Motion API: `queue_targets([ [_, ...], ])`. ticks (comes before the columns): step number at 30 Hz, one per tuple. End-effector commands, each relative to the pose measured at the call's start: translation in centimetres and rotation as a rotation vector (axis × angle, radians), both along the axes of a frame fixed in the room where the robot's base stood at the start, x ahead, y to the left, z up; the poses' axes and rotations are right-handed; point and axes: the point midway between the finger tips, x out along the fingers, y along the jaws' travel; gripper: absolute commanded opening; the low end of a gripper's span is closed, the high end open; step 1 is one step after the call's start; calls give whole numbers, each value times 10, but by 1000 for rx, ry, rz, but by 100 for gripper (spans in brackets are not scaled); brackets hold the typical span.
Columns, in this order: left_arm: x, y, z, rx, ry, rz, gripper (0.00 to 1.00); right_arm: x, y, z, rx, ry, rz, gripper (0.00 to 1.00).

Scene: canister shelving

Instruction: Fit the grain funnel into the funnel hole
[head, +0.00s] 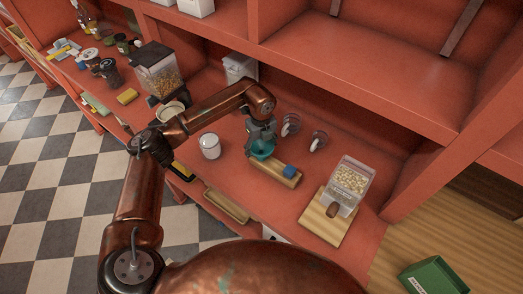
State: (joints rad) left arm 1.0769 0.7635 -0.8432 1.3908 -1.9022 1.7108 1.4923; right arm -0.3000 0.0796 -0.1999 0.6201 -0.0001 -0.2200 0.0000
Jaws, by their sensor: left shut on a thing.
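My left gripper (262,138) points down over the middle of the red counter and is shut on the grain funnel (262,150), a small teal cone-shaped piece. The funnel is at the left end of a light wooden block (272,175). A small blue piece (290,171) sits at the block's right end. The funnel hole is not visible; the funnel covers that end of the block. I cannot tell whether the funnel is in the hole or just above it. My right gripper is not in view.
A white canister (210,146) stands left of the block, and two clear scoops or cups (291,125) lie behind it. A grain dispenser (351,183) on a wooden base is at the right. Another dispenser (159,72) stands at the back left. A green tray (434,277) is at lower right.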

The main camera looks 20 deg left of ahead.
Motion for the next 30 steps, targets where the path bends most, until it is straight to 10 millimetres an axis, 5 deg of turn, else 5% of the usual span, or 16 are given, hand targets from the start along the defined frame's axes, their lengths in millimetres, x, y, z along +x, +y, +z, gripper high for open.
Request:
queue_targets([
  [1, -2, 1, -6, 4, 8, 0, 26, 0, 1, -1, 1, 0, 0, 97],
  [2, -3, 1, -6, 4, 8, 0, 54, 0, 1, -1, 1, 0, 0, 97],
  [3, -2, 1, -6, 4, 8, 0, 57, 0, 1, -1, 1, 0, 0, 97],
  [15, -1, 1, -3, 2, 4, 0, 84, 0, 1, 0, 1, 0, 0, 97],
  [21, -1, 0, -2, 1, 3, 0, 84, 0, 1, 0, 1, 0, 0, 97],
  [30, -1, 0, -2, 1, 3, 0, 100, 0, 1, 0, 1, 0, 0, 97],
])
